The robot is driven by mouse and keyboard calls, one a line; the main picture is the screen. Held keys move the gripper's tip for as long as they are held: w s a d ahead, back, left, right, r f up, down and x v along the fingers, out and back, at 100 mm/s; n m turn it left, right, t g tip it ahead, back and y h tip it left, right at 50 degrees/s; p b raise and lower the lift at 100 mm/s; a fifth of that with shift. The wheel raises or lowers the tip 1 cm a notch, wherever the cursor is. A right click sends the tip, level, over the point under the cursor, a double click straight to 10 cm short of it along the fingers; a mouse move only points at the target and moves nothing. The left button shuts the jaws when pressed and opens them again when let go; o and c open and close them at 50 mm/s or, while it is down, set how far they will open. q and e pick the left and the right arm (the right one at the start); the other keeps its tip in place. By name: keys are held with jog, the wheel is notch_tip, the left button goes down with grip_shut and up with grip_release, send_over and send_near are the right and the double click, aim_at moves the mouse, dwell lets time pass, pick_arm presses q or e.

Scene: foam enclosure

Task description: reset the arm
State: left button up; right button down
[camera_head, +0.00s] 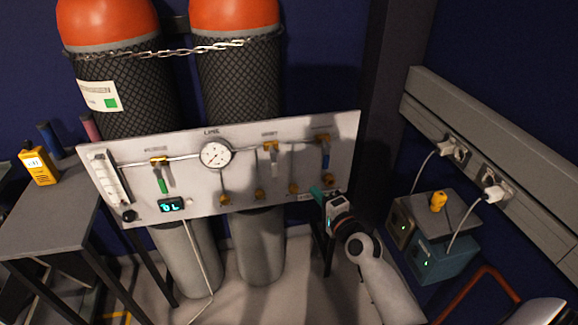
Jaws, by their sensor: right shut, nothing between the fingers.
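My right arm comes in from the lower right. My right gripper (317,193) has teal fingertips and is shut and empty. It is in front of the lower right part of a pale panel (240,190), close to its lower edge; I cannot tell whether it touches the panel. My left gripper is not in view.
Two tall cylinders with orange tops (108,22) stand behind the panel, with a chain (165,50) across them.

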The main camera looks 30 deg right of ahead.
jog(key=s+a+f+n+g+p, duration=0.1)
jog(key=s+a+f+n+g, duration=0.3)
jog(key=f, duration=0.7)
jog(key=s+f+n+g+p, duration=0.1)
jog(key=s+f+n+g, duration=0.1)
jog(key=s+f, duration=0.65)
jog(key=s+a+f+n+g+p, duration=0.1)
jog(key=s+a+f+n+g, duration=0.2)
jog(key=f, duration=0.9)
jog(key=s+a+f+n+g+p, duration=0.1)
jog(key=s+f+n+g, duration=0.1)
jog(key=s, duration=0.8)
jog(key=s+a+f+n+g, duration=0.1)
jog(key=s+f+n+g, duration=0.2)
jog(key=s, duration=0.8)
jog(key=s+a+f+n+g+p, duration=0.1)
jog(key=s+f+n+g, duration=0.1)
jog(key=s+f+n, duration=0.3)
jog(key=s+f, duration=0.3)
jog(key=s, duration=0.3)
jog(key=shift+s+a+f+g+p, duration=0.2)
jog(key=shift+a+g+p, duration=0.1)
jog(key=shift+g+p, duration=0.1)
